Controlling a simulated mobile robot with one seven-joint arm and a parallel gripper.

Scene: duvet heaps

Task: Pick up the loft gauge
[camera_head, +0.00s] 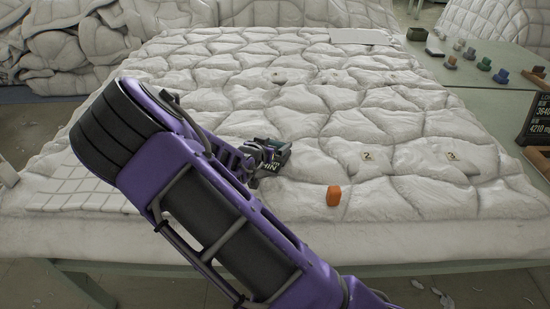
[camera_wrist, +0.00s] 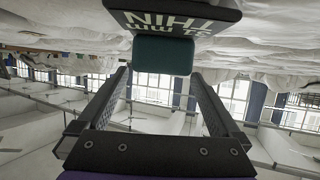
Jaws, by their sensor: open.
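A small dark block with pale lettering (camera_head: 270,165) and a green part lies on the white quilted duvet (camera_head: 390,125), near the middle of the camera_head view. I take it to be the loft gauge. In the wrist view the dark lettered block (camera_wrist: 180,14) is at the top, with its teal part (camera_wrist: 162,54) just below, in line with the gap between my fingertips. My gripper (camera_head: 254,156) is open and right at the block's left side. I cannot tell whether the fingers touch it. My arm hides some of the duvet to the left.
An orange piece (camera_head: 333,195) stands on the duvet to the right of the block. Small tags (camera_head: 367,156) lie farther right. A side table (camera_head: 492,88) at the right holds several small coloured items and a dark display (camera_head: 537,119). Folded duvets (camera_head: 75,50) heap at the back left.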

